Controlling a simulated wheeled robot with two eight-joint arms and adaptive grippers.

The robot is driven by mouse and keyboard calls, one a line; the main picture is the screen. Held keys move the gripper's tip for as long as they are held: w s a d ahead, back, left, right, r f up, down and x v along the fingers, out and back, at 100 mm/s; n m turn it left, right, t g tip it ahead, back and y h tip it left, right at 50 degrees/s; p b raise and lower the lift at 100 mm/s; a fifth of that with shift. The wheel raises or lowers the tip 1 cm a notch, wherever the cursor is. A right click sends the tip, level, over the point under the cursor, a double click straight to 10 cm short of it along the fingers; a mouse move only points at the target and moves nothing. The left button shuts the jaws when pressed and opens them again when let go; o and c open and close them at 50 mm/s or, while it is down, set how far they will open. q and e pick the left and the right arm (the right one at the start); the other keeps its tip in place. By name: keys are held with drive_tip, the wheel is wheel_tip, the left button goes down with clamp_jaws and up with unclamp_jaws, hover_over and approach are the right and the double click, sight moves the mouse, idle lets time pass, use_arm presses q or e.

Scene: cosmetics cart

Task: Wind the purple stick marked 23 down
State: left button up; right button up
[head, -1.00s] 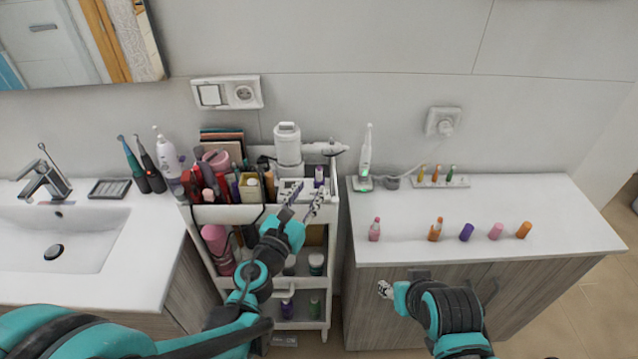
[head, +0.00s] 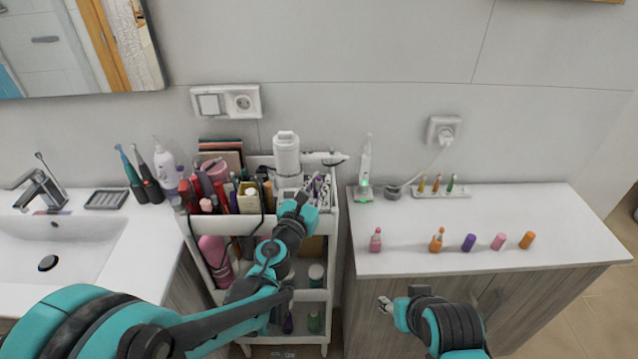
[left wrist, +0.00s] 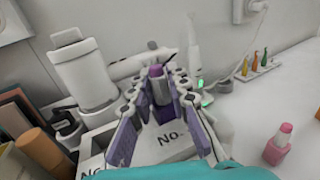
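A purple stick (left wrist: 158,88) stands upright in a white holder marked "No." (left wrist: 172,138) in the left wrist view. The number 23 cannot be read. My left gripper (left wrist: 158,82) has its two purple-padded fingers apart, one on each side of the stick. Whether the pads touch it I cannot tell. In the head view my left gripper (head: 315,188) is over the right end of the cart's top tray and hides most of the stick. My right gripper (head: 385,304) hangs in front of the right-hand counter, apart from everything; its fingers are too small to judge.
A white appliance (head: 286,155) stands close behind the left gripper. The cart (head: 228,222) is crowded with cosmetics. On the counter (head: 560,215) are a pink bottle (head: 375,241), a purple cap-like piece (head: 468,243), other small pieces and a rack (head: 441,193).

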use_arm(q)
clamp_jaws()
drive_tip(key=shift+w+a+m+g+h, duration=0.15)
drive_tip(key=shift+m+g+h, duration=0.55)
drive_tip(key=shift+h, duration=0.4)
drive_tip(key=shift+m+g+h+b, duration=0.3)
drive_tip(key=shift+m+g+h, duration=1)
drive_tip(key=shift+m+h, duration=0.45)
drive_tip(key=shift+s+d, duration=0.2)
drive_tip(key=o, duration=0.7)
unclamp_jaws()
drive_tip(key=shift+o, duration=0.2)
drive_tip(key=shift+a, duration=0.1)
